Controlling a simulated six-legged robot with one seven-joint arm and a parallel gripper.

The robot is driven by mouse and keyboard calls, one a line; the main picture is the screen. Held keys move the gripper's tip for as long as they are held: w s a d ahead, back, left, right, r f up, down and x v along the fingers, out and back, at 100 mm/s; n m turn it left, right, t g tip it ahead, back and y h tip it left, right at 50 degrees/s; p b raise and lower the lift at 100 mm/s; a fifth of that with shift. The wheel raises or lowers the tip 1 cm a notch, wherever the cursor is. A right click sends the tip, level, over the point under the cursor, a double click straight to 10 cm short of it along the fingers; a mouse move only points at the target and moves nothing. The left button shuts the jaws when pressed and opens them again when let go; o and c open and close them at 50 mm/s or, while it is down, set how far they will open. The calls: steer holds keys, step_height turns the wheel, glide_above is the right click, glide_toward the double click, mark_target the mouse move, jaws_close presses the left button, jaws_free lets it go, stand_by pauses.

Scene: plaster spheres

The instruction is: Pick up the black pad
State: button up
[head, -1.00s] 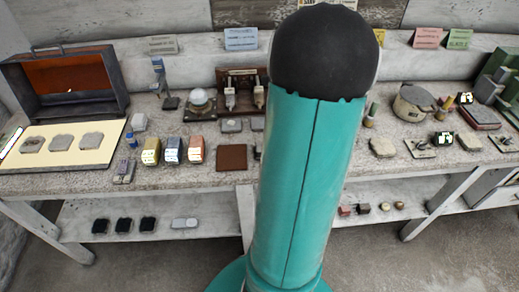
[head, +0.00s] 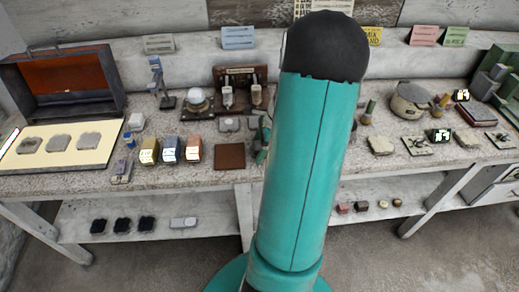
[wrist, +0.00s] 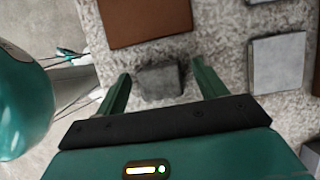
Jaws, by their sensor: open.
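A small dark grey, nearly black pad (wrist: 160,82) lies on the speckled worktop in the wrist view. My gripper (wrist: 162,70) is open, with one green finger on each side of the pad. Gaps show between the pad and both fingers, and the pad's near edge is close to the dark gripper body. In the head view my gripper (head: 262,145) shows only in part, just right of the brown square pad (head: 230,156). My arm hides much of it there, and I cannot make out the dark pad in that view.
The brown pad also lies just beyond the fingertips in the wrist view (wrist: 145,20). A light grey block (wrist: 278,62) lies to the right. The worktop's front edge is at the left. Black pads (head: 122,225) lie on the lower shelf.

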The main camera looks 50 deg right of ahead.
steer(key=shift+c, duration=0.2)
steer(key=c, duration=1)
steer(key=shift+r, duration=0.15)
steer(key=shift+r, duration=0.25)
step_height(320, 180, up, 2)
steer(key=shift+r, duration=0.1)
steer(key=s+a+r, duration=0.4)
steer(key=a+r, duration=0.1)
steer(key=s+a+r, duration=0.5)
steer(key=shift+s+a, duration=0.15)
steer(key=shift+a, duration=0.1)
